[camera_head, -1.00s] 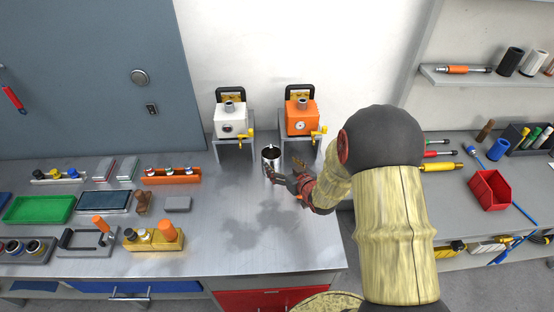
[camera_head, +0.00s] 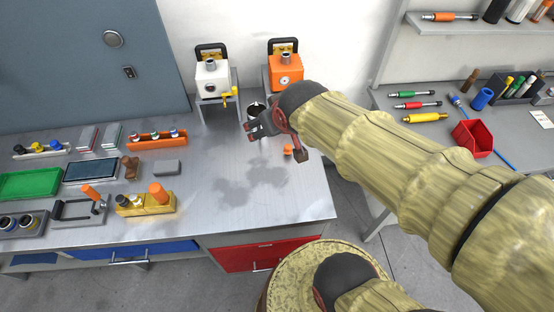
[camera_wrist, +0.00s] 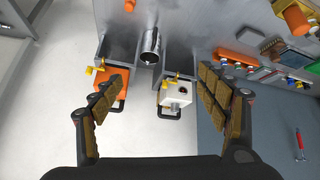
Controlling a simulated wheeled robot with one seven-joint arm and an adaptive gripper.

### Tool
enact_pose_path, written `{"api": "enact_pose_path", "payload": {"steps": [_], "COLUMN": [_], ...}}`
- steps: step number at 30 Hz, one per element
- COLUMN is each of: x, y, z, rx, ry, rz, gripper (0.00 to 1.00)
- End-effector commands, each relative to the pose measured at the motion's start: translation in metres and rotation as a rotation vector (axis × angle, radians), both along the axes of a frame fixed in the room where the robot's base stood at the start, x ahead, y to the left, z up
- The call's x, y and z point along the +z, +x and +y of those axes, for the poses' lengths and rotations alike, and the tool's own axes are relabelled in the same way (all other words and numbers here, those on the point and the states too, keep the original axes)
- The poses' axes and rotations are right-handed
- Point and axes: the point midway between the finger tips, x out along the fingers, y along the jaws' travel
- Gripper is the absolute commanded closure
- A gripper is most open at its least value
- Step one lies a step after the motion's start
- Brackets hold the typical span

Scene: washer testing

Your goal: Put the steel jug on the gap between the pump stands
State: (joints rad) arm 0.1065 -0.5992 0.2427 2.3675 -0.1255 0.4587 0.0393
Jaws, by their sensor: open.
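The steel jug (camera_wrist: 151,42) stands upright between the two pump stands, apart from my fingers. In the head view the jug's dark mouth (camera_head: 255,106) shows, with its lower part hidden behind my gripper. The stand under the white pump (camera_head: 207,99) is on the left; the orange pump's stand (camera_head: 265,82) is on the right and partly hidden by my arm. My gripper (camera_head: 254,127) is in front of the jug. In the wrist view my gripper (camera_wrist: 160,82) has its fingers wide apart, with nothing held.
The white pump (camera_head: 212,78) and orange pump (camera_head: 286,73) have yellow taps. An orange rack (camera_head: 157,139), a grey block (camera_head: 167,167) and a yellow block (camera_head: 145,204) are on the bench's left. The bench middle is clear.

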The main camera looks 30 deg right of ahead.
Motion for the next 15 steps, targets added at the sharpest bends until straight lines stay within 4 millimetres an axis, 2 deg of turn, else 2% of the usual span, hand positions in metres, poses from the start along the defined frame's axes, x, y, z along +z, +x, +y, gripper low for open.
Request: {"api": "enact_pose_path", "payload": {"steps": [1,3,6,10,15], "x": [0.011,0.018,0.023,0.025,0.025], "y": [-0.024,-0.056,-0.092,-0.118,-0.125], "z": [0.013,0.028,0.044,0.055,0.057], "rx": [0.013,0.03,0.053,0.072,0.077], "ry": [0.017,0.042,0.072,0.093,0.097], "rz": [0.023,0.071,0.124,0.164,0.178], "gripper": [0.25,0.25,0.25,0.25,0.25]}}
